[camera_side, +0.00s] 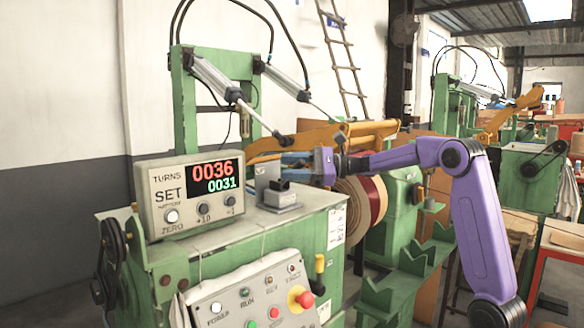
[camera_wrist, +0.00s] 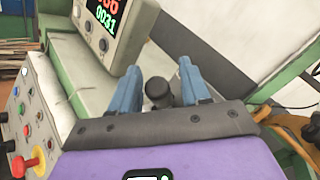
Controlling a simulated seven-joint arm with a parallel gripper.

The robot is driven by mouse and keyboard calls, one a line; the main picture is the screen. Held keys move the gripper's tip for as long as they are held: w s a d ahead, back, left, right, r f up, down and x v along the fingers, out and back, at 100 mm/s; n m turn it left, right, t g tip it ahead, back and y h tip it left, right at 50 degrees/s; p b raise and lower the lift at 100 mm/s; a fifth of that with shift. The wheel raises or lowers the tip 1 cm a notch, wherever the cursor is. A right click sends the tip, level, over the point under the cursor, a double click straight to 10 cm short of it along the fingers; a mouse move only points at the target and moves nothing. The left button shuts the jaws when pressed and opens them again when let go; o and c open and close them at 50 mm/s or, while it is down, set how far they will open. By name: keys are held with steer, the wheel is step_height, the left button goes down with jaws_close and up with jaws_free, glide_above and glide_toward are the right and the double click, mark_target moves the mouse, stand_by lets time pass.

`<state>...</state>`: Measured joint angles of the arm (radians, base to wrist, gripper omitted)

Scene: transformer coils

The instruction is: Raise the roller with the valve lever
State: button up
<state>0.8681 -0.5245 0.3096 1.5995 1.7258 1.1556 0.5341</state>
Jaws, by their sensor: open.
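My gripper (camera_side: 288,160) is above the green cabinet top, with its blue fingers pointing left. In the wrist view its fingers (camera_wrist: 168,76) are apart, with a round black knob (camera_wrist: 158,92) showing between them; I cannot tell if they touch it. The knob appears to belong to the small grey valve block (camera_side: 281,199) with a black top, which stands on the cabinet just below the gripper. The orange roller arm (camera_side: 345,133) reaches across behind my gripper, linked to two cylinders (camera_side: 215,80). The roller itself is not clearly visible.
The turns counter box (camera_side: 202,190) stands left of the gripper, reading 0036 and 0031. A control panel (camera_side: 255,300) with buttons and a red stop knob slopes at the front. A yellow-tipped lever (camera_side: 319,264) stands beside it. A coil (camera_side: 368,205) is right, below my arm.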

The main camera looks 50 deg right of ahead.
jaws_close()
steer(key=shift+w+r, duration=0.1)
steer(key=shift+w+r+m+g+h, duration=0.35)
steer(key=shift+w+m+g+h, duration=0.1)
steer(key=shift+w+m+g, duration=0.3)
steer(key=shift+w+r+m+g+h, duration=0.4)
steer(key=shift+w+m+g, duration=0.3)
steer(key=shift+w, duration=0.1)
steer(key=shift+w+r+m+g+h, duration=0.3)
steer(key=shift+w+m+g+h, duration=0.15)
steer(key=shift+w+m+g, duration=0.3)
steer(key=shift+w+g, duration=0.2)
steer(key=shift+g, duration=0.1)
jaws_free()
